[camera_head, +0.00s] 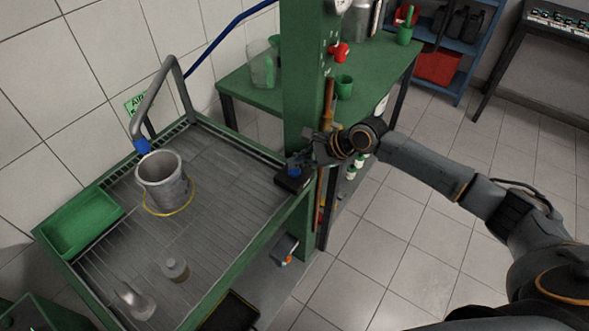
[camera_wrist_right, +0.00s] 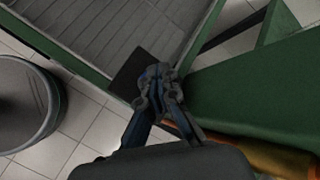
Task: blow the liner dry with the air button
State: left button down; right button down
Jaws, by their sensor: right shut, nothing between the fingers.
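The liner (camera_head: 163,182), a grey open-topped cylinder, stands upright on the slatted grate of the green-framed wash table. A bent grey pipe (camera_head: 150,95) with a blue end (camera_head: 142,146) comes down by its rim, near a green sign reading AIR (camera_head: 134,103). My right gripper (camera_head: 297,166) is shut and empty, right over this box (camera_wrist_right: 160,72). I cannot tell whether it touches. My left gripper is out of view.
A green post (camera_head: 303,90) rises just behind the gripper. A green tray (camera_head: 80,222) and small metal parts (camera_head: 175,269) lie on the grate (camera_head: 225,185). A yellow ring (camera_head: 155,213) lies around the liner's base. A green bench (camera_head: 255,93) stands behind.

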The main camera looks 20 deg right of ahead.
aim_at(298, 171)
dwell(0.5)
jog(key=shift+f+p, duration=0.35)
jog(key=shift+f, duration=0.7)
dwell(0.5)
jog(key=shift+r, duration=0.1)
jog(key=shift+r+p, duration=0.95)
jog(key=shift+p, duration=0.35)
notch_tip(298, 171, up, 5)
jog(key=p, duration=0.6)
jog(key=shift+r, duration=0.1)
